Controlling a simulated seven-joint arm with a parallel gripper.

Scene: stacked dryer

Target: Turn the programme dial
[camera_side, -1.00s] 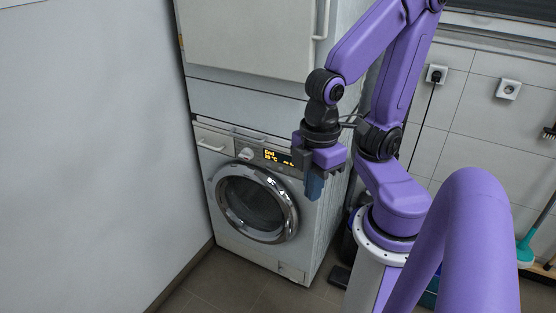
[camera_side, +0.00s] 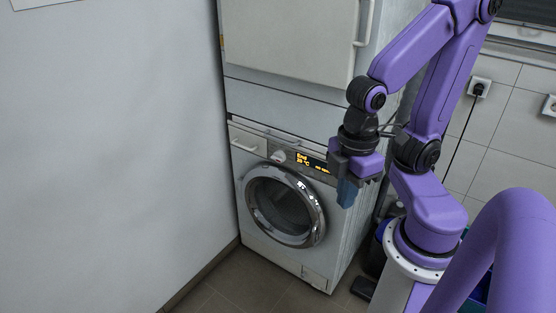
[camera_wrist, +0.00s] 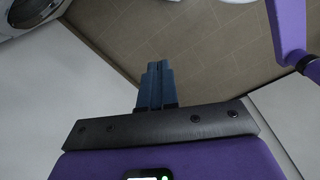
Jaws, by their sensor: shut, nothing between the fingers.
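The programme dial (camera_side: 278,156) is a small pale knob on the washing machine's control panel, left of the lit display (camera_side: 311,163). The washing machine (camera_side: 250,206) is white with a round chrome-rimmed door (camera_side: 284,205). My gripper (camera_side: 347,193) points down in front of the machine's right side, to the right of the dial and apart from it. Its blue fingers are together and empty, as the wrist view also shows (camera_wrist: 156,70). The dial does not show in the wrist view; only part of the round door (camera_wrist: 28,12) does, at the top left.
A white cabinet-like appliance (camera_side: 295,40) with a long handle stands above the washing machine. A bare wall (camera_side: 110,130) is on the left. The tiled floor (camera_side: 232,285) in front is clear. Sockets (camera_side: 479,88) are on the tiled wall at the right.

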